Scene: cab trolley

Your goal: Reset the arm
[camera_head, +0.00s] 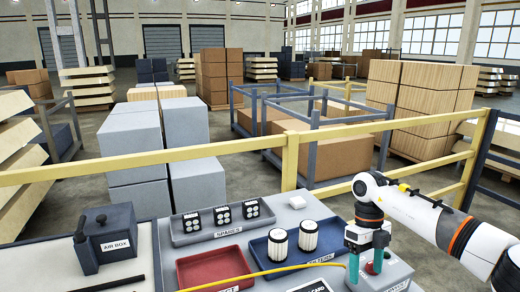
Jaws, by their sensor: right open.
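My right arm (420,215), white with orange rings, reaches in from the right. My right gripper (367,270) points down with its two teal fingers apart and nothing held between them. It is over or in front of a grey box (398,274) with a round red button (373,267) at the bench's right end; the button shows between the fingers. I cannot tell whether the fingers touch the box. My left gripper is not in view.
The bench holds a blue tray (258,247) with two white ribbed cylinders, a grey tray (180,235) with several black-and-white blocks, a red tray (208,268) and a dark air box (112,238). A yellow cord crosses the front. A yellow railing (215,149) stands behind.

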